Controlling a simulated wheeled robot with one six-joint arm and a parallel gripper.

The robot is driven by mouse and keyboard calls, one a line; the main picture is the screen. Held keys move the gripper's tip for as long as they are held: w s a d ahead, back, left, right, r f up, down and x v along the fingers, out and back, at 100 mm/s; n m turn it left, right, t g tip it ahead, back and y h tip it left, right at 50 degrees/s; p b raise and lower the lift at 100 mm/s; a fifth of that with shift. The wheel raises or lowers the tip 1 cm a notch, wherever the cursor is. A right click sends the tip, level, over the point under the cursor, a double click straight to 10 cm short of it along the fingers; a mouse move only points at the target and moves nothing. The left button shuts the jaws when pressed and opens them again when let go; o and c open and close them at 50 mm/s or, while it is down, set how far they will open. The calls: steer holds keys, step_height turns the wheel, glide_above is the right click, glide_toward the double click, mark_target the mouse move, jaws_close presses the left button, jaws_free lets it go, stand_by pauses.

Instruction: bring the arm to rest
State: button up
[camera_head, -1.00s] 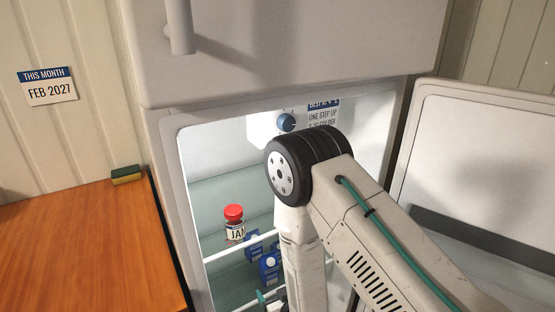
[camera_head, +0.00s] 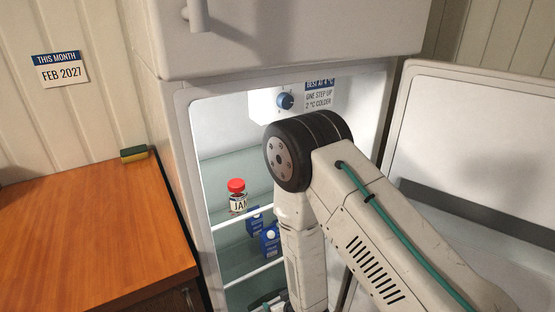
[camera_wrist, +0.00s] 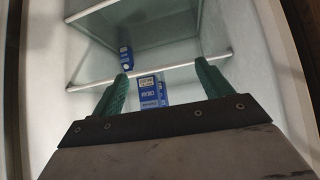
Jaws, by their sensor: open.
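My gripper (camera_wrist: 162,72) is open, its two green fingers apart, with nothing held between them. In the head view my arm reaches into the open fridge (camera_head: 184,140), and only part of the gripper shows low down behind the forearm. In the wrist view, a blue carton (camera_wrist: 149,92) stands beyond the fingers, seen in the gap between them. Another blue item (camera_wrist: 125,55) is further up and to the left.
A red-lidded jar (camera_head: 237,196) stands on a fridge shelf, with blue cartons (camera_head: 270,240) lower down beside my arm. The open fridge door (camera_head: 480,140) is at right. A wooden counter (camera_head: 90,230) is at left, a sponge (camera_head: 134,153) at its back.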

steer(key=s+d+r+m+g+h, duration=0.1)
steer(key=s+d+r, duration=0.6)
steer(key=r, duration=0.9)
steer(key=s+d+r+m+g+h, duration=0.1)
steer(key=s+d+r, duration=0.7)
steer(key=r, duration=0.8)
steer(key=s+d+r+m+g+h, duration=0.2)
steer(key=s+d+r, duration=0.6)
steer(key=r, duration=0.8)
steer(key=d+m+g, duration=0.1)
steer(key=d+g, duration=0.1)
steer(key=shift+d+r+g, duration=0.2)
steer(key=shift+g, duration=0.1)
